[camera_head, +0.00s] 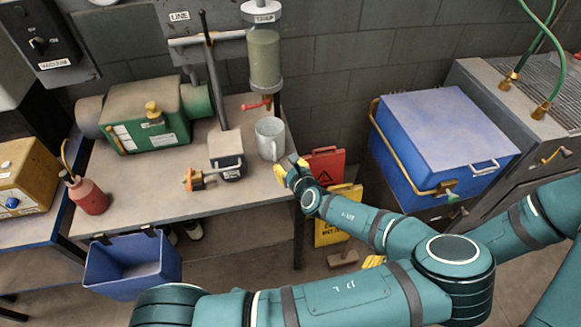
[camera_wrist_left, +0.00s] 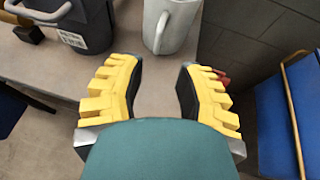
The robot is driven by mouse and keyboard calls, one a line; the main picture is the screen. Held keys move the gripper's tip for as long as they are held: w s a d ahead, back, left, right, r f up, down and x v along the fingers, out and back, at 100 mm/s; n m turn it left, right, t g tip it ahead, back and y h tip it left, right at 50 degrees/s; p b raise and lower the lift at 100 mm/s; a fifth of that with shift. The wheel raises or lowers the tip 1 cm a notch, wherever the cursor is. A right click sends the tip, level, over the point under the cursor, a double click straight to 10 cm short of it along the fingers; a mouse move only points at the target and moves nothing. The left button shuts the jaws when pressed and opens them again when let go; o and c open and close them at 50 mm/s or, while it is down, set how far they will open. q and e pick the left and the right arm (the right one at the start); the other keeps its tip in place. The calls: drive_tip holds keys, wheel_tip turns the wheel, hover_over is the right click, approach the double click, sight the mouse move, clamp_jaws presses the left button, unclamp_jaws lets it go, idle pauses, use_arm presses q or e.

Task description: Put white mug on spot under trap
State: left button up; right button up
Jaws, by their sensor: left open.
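The white mug (camera_head: 270,138) stands upright near the right end of the workbench, below and close to the trap (camera_head: 264,58), a clear cylinder on the wall with a red-handled valve (camera_head: 256,105) under it. The spot itself cannot be made out. My left gripper (camera_head: 292,172) is at the bench's right edge, just in front of the mug. In the left wrist view its yellow fingers (camera_wrist_left: 160,88) are apart with nothing between them, and the mug (camera_wrist_left: 172,27) is just beyond, handle toward me. Yellow ribbed tips (camera_head: 372,261), seemingly my right gripper, are mostly hidden by my left arm.
A dark container (camera_head: 227,165) with an orange-brown knob stands left of the mug. A green machine (camera_head: 145,115) and a red bottle (camera_head: 88,195) are farther left. A blue chest (camera_head: 440,130) is at right; red and yellow signs (camera_head: 338,215) stand beside the bench.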

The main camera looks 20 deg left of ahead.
use_arm(q)
drive_tip(key=s+f+n+g+h, duration=0.5)
drive_tip(key=s+f+n+g, duration=0.3)
drive_tip(key=s+f+n, duration=0.65)
drive_tip(key=s+d+n+g+h, duration=0.1)
drive_tip(key=s+d+n+h, duration=0.4)
drive_tip(key=s+d+n, duration=0.15)
drive_tip(key=w+d+r+n+t+h, duration=0.1)
drive_tip(key=w+d+r+n+h, duration=0.2)
drive_tip(key=r+n, duration=0.4)
drive_tip(key=shift+w+d+r+n+t, duration=0.2)
drive_tip(key=shift+d+n+t, duration=0.15)
drive_tip(key=shift+d, duration=0.55)
drive_tip(key=shift+h, duration=0.3)
drive_tip(key=f+b, duration=0.4)
drive_tip(key=f, duration=0.1)
drive_tip(key=shift+s+d+f+b, duration=0.1)
drive_tip(key=shift+s+b, duration=0.2)
drive_tip(key=shift+s, duration=0.05)
